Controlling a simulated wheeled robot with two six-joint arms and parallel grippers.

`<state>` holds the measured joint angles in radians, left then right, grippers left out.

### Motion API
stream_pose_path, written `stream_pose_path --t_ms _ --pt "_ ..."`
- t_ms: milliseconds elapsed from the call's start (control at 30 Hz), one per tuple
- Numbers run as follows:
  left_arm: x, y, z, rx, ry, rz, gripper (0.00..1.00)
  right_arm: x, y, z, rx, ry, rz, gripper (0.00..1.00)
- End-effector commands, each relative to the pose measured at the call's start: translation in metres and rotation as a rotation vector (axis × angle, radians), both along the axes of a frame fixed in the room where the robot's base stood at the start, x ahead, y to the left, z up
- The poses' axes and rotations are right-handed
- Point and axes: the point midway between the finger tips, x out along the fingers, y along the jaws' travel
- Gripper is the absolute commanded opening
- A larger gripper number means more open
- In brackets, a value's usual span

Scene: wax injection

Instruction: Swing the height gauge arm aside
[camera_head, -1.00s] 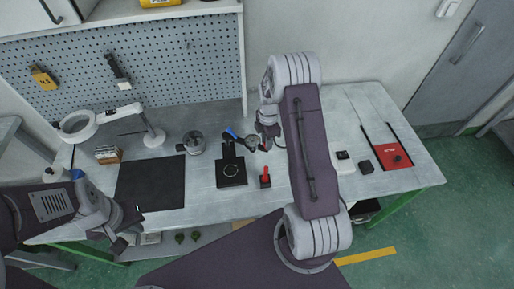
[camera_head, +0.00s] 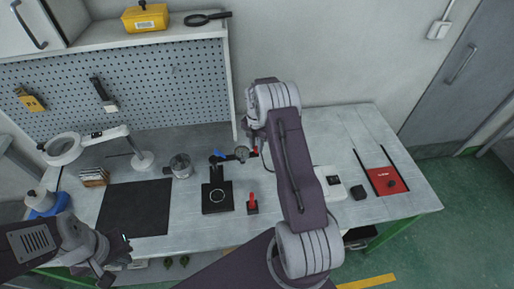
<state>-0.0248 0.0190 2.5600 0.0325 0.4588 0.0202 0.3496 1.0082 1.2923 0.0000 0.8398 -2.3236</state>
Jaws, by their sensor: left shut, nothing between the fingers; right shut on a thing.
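The height gauge has a flat black base (camera_head: 205,206) with a pale ring and a dark post behind it. Its arm (camera_head: 218,156), dark with a blue part, sits at the top of the post and extends right toward my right gripper. My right gripper (camera_head: 246,153) is shut on the arm; a round grey part and a small red piece show there. The exact contact is too small to make out and partly hidden by my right arm. My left gripper (camera_head: 112,266) is shut and empty at the table's front left, away from the gauge.
A black mat (camera_head: 135,209), a metal pot (camera_head: 181,166) and a ring lamp (camera_head: 64,150) are to the left. A red-handled block (camera_head: 252,205) stands just right of the gauge base.

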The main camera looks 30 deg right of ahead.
Motion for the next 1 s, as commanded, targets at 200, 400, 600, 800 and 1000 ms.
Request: stream_pose_path --t_ms 200,400,600,800,1000 --pt "0.000 0.000 0.000 0.000 0.000 0.000 0.00 0.000 0.000 0.000 0.000 0.002 0.009 0.00" --pt "0.000 0.000 0.000 0.000 0.000 0.000 0.00 0.000 0.000 0.000 0.000 0.002 0.008 0.00" --pt "0.000 0.000 0.000 0.000 0.000 0.000 0.00 0.000 0.000 0.000 0.000 0.002 0.007 0.45" --pt "0.000 0.000 -0.001 0.000 0.000 0.000 0.00 0.001 0.000 0.001 0.001 0.001 0.006 0.45" --pt "0.000 0.000 -0.011 0.000 0.000 0.000 0.00 0.002 0.000 0.033 -0.002 -0.004 0.006 0.45"
